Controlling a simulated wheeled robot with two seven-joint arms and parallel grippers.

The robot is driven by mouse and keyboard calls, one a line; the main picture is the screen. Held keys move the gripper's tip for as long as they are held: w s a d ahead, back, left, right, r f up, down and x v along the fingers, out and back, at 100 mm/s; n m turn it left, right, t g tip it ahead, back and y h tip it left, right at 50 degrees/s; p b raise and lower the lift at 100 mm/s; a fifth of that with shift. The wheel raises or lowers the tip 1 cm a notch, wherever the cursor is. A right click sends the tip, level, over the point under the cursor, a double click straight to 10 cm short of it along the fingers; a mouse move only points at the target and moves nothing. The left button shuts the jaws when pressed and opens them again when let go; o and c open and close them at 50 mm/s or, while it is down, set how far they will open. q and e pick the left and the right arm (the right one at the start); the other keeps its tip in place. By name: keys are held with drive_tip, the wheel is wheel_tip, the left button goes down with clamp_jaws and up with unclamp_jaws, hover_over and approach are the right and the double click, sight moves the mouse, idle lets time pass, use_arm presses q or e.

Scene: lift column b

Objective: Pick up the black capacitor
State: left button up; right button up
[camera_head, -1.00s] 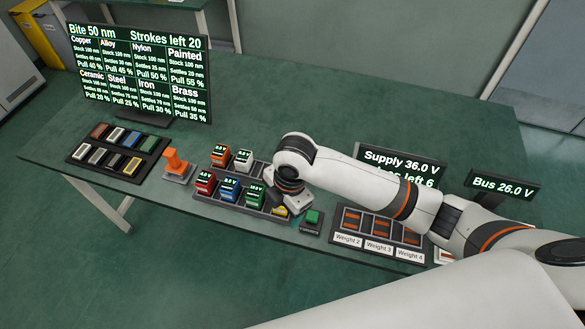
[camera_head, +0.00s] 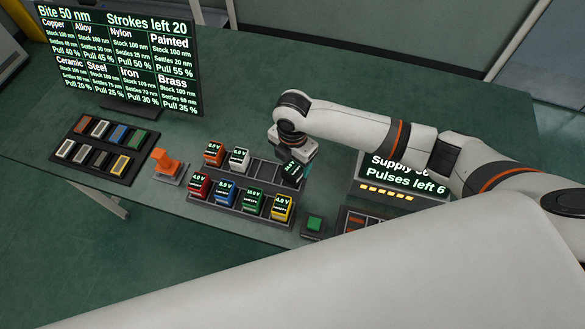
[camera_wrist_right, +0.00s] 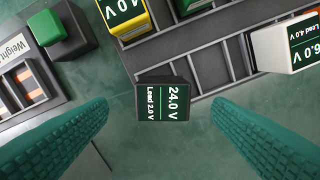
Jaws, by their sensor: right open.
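The black capacitor (camera_head: 292,172), with a green label reading 24.0 V, stands at the right end of the back row of the capacitor rack (camera_head: 228,216). In the right wrist view the black capacitor (camera_wrist_right: 148,88) shows between my two green fingers, with a gap on each side. My right gripper (camera_wrist_right: 160,112) is open and points down at it. In the head view the right gripper (camera_head: 302,154) is just above and behind it, and its fingers are partly hidden. My left gripper is not in view.
Orange (camera_head: 213,153), white (camera_head: 239,158), red (camera_head: 200,185), blue (camera_head: 225,190), green (camera_head: 253,201) and yellow (camera_head: 282,208) capacitors stand in the rack. A green button (camera_head: 314,224) is in front. The supply display (camera_head: 395,180) stands to the right.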

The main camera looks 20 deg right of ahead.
sight(292, 168)
drive_tip(key=shift+f, duration=0.75)
wheel_tip(292, 168, down, 4)
drive_tip(key=shift+w+f+p, duration=0.15)
drive_tip(key=shift+p, duration=0.55)
drive_tip(key=shift+f, duration=0.45)
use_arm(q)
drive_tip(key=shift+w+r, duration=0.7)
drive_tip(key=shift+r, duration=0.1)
use_arm(e)
drive_tip(key=shift+c, duration=1.3)
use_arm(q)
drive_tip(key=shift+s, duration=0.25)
use_arm(e)
drive_tip(key=shift+w, duration=0.1)
drive_tip(key=c, duration=1)
drive_tip(key=shift+r, duration=0.1)
